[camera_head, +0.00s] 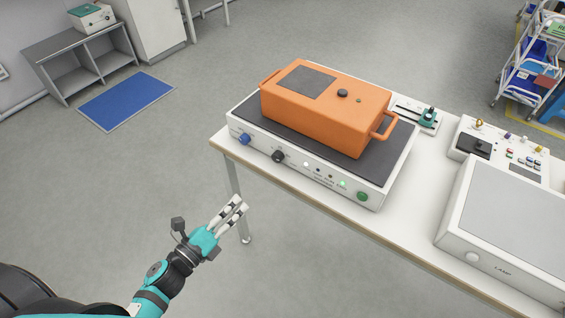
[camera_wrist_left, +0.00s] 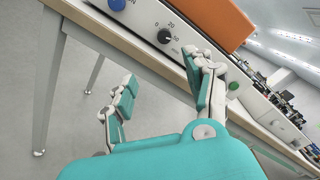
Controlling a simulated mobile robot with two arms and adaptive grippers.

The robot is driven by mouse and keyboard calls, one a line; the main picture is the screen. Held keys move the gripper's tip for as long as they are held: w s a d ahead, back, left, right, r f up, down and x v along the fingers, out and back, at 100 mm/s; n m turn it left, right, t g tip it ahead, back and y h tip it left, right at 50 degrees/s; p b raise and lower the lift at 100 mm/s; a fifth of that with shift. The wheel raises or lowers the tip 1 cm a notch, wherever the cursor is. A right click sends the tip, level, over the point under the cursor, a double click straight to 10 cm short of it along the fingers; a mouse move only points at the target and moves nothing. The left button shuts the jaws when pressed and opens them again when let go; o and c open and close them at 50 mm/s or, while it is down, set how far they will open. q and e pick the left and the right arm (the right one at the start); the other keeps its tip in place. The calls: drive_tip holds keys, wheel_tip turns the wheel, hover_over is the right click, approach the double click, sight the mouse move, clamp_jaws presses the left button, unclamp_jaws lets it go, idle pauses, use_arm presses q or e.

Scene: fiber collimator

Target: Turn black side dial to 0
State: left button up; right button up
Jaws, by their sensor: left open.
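The black side dial (camera_head: 278,156) is on the front face of a white box unit (camera_head: 318,173), between a blue knob (camera_head: 244,139) and small indicator lights. In the left wrist view the black dial (camera_wrist_left: 164,36) shows with numbers around it; a 0 and a 20 are near its upper side, but its exact setting is too small to tell. My left gripper (camera_head: 239,205) is open and empty, in front of the table and lower than the dial, apart from it. In the left wrist view its fingers (camera_wrist_left: 164,95) are spread below the dial. My right gripper is not in view.
An orange case (camera_head: 335,108) sits on the white unit. A green knob (camera_head: 362,196) is at the front face's right end. A white LAMP box (camera_head: 511,225) and a control panel (camera_head: 500,152) stand to the right. Floor in front of the table is clear.

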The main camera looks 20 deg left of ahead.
sight(276, 159)
use_arm(q)
drive_tip(key=shift+m, duration=0.3)
drive_tip(key=x, duration=0.5)
drive_tip(key=p+x, duration=0.1)
drive_tip(key=x, duration=0.5)
drive_tip(key=r+p+x, duration=0.1)
drive_tip(key=x, duration=0.5)
drive_tip(key=shift+w+d+r, duration=0.1)
drive_tip(key=shift+w+d, duration=0.05)
drive_tip(key=shift+d, duration=0.1)
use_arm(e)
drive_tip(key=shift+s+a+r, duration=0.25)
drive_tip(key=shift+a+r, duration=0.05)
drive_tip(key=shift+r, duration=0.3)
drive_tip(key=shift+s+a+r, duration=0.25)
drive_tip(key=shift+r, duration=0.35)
use_arm(q)
clamp_jaws()
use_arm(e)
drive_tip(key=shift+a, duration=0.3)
